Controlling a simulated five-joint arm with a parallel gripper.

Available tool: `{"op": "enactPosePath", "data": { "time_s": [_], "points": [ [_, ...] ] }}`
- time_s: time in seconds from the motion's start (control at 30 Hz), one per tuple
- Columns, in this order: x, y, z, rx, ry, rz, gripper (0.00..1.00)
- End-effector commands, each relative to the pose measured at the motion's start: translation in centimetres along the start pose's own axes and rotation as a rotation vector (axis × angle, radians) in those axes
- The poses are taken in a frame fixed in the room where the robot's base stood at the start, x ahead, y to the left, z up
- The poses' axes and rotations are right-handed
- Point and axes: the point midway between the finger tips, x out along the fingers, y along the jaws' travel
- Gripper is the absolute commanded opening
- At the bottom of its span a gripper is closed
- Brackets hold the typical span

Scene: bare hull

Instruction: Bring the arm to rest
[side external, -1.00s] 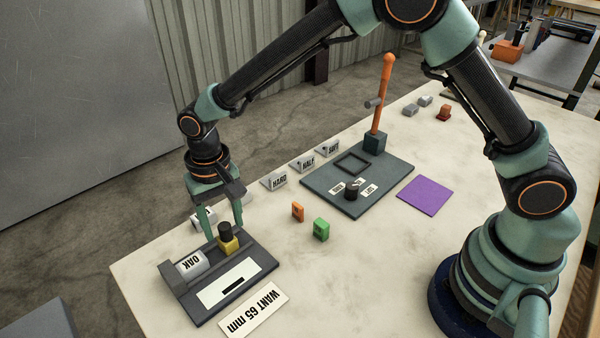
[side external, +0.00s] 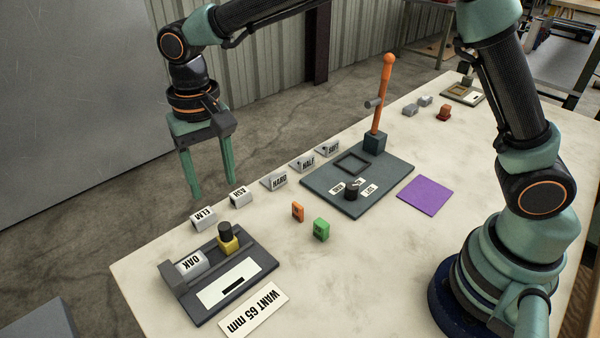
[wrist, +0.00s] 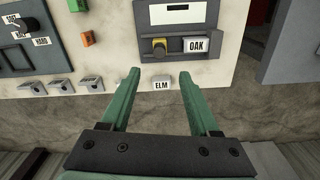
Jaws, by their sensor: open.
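My gripper (side external: 210,192) is open and empty, raised in the air over the table's far left edge. Its two green fingers point down and touch nothing in the side view. In the wrist view my gripper (wrist: 160,75) shows its spread fingers with the ELM block (wrist: 161,83) seen between them. Behind the fingers in the side view is the floor, with the ELM block (side external: 203,219) and ASH block (side external: 240,197) on the table just below.
A dark fixture (side external: 255,252) holds an OAK block (side external: 192,263) and a yellow piece with a black knob (side external: 228,238). A dark board with an orange lever (side external: 380,105), orange and green blocks (side external: 321,229) and a purple square (side external: 425,194) share the table.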

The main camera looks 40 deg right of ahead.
Motion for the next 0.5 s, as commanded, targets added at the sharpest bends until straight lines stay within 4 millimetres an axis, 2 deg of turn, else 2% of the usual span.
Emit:
{"op": "enactPosePath", "data": {
  "time_s": [0.2,0.5],
  "points": [
    [-1.26,0.01,0.01,0.0,0.0,0.0,0.62],
    [-1.34,0.08,0.0,0.0,0.001,-0.001,0.62]
  ]
}}
